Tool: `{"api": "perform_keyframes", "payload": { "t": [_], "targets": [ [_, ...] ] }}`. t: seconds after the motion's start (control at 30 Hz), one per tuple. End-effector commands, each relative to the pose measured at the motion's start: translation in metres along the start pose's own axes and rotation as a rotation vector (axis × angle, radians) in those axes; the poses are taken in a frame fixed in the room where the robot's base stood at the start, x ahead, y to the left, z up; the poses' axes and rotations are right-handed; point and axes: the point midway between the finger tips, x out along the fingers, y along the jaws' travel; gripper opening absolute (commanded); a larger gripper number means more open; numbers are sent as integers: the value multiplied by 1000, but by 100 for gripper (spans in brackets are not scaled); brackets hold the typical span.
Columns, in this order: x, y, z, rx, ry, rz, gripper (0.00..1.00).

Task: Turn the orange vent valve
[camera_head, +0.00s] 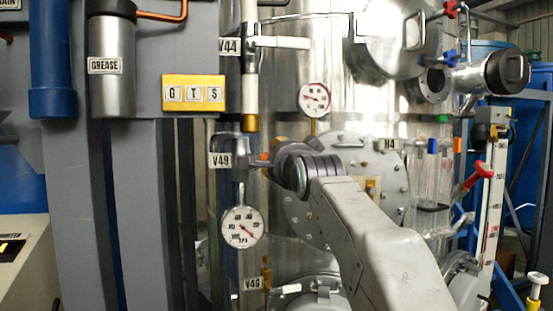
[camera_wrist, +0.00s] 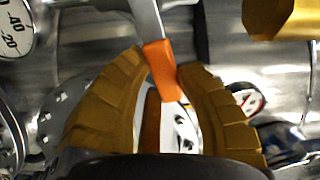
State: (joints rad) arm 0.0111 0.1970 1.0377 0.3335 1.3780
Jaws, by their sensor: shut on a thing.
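The orange vent valve handle (camera_wrist: 162,68) shows in the wrist view as an orange grip on a grey metal lever. My gripper (camera_wrist: 163,80) has its two tan fingers on either side of the orange grip and is shut on it. In the head view a small bit of orange handle (camera_head: 263,157) shows beside the V49 label (camera_head: 220,160). My gripper (camera_head: 276,158) is there at the valve, mostly hidden behind my own wrist. The valve body behind the handle is only partly visible.
A pressure gauge (camera_head: 242,227) hangs just below the valve, and another gauge (camera_head: 314,98) is above right. The V44 valve lever (camera_head: 282,42) is higher up. A bolted round flange (camera_head: 385,165) on the shiny tank lies behind my arm. A grease cylinder (camera_head: 112,75) is at left.

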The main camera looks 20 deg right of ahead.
Motion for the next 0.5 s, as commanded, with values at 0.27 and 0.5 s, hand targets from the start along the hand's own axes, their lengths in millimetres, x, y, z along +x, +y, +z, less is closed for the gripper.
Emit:
{"api": "perform_keyframes", "payload": {
  "t": [0.27, 0.5],
  "targets": [
    [0, 12, 3, 145, -1, -1, 0],
    [0, 15, 4, 200, -2, 1, 0]
  ]
}}
